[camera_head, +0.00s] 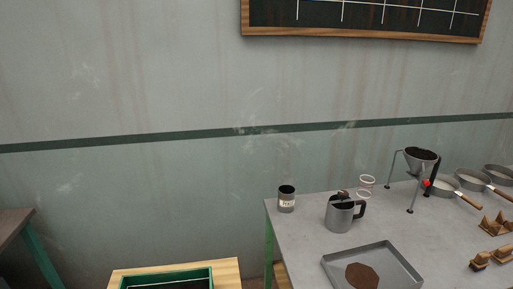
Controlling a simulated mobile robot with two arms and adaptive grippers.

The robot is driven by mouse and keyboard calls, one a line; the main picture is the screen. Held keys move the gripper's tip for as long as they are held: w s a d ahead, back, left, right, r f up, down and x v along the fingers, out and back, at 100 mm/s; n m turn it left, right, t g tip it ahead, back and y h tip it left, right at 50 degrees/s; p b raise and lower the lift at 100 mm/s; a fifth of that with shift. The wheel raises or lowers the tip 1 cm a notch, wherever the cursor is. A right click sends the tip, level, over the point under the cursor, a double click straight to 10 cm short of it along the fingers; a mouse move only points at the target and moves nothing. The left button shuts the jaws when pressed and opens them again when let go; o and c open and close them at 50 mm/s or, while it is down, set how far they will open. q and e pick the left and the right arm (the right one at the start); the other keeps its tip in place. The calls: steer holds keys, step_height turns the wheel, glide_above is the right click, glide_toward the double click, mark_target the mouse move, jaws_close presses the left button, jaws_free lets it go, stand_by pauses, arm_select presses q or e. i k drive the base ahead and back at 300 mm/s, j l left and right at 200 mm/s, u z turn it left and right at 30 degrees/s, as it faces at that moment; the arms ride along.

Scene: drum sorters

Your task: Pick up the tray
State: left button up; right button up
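A shallow grey metal tray (398,268) lies on the grey table near its front, at the lower right of the head view. A flat brown patch of what looks like grounds or powder (362,276) lies in it. The tray's near edge is cut off by the bottom of the picture. Neither of my grippers shows in the view.
On the grey table (310,225) stand a labelled tin (286,199), a metal jug (340,214), a funnel on a stand (420,162), sieves (470,180) and small wooden pieces (495,224). A green box (138,281) sits lower left. A dark table (14,222) stands far left.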

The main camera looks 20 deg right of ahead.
mark_target(378, 265)
steer(key=z, duration=1.45)
